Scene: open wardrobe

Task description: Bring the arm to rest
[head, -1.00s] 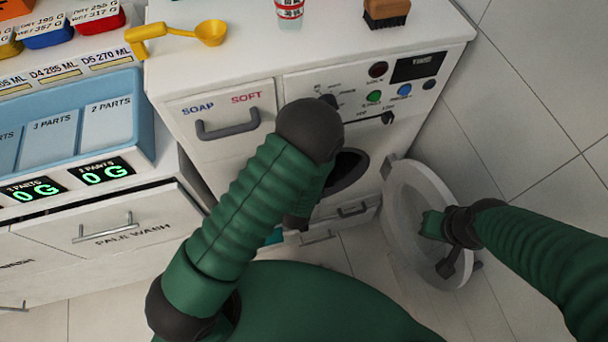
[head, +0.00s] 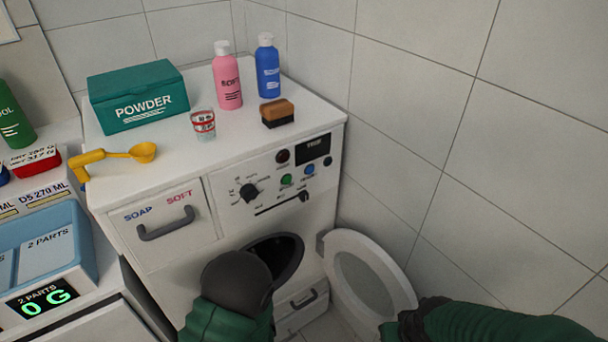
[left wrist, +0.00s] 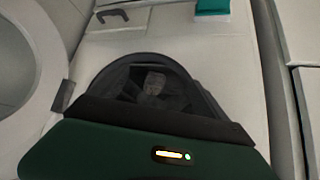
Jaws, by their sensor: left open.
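My left arm comes up at the bottom of the head view, with a dark rounded joint in front of the washing machine (head: 222,190). Its hand is hidden there. In the left wrist view my left gripper (left wrist: 150,118) shows as a green and black housing in front of the dark drum opening (left wrist: 120,85), which also shows in the head view (head: 285,255); it is open, its fingertips not clearly seen. A grey shape (left wrist: 153,85) shows in the opening. My right gripper (head: 388,329) is at the lower edge by the open round door (head: 372,275), partly cut off.
On the machine top stand a teal powder box (head: 135,95), pink bottle (head: 227,80), blue bottle (head: 267,70), small cup (head: 203,125), brush (head: 277,113) and yellow scoop (head: 140,153). A blue tray (head: 80,245) is at the left. A tiled wall is at the right.

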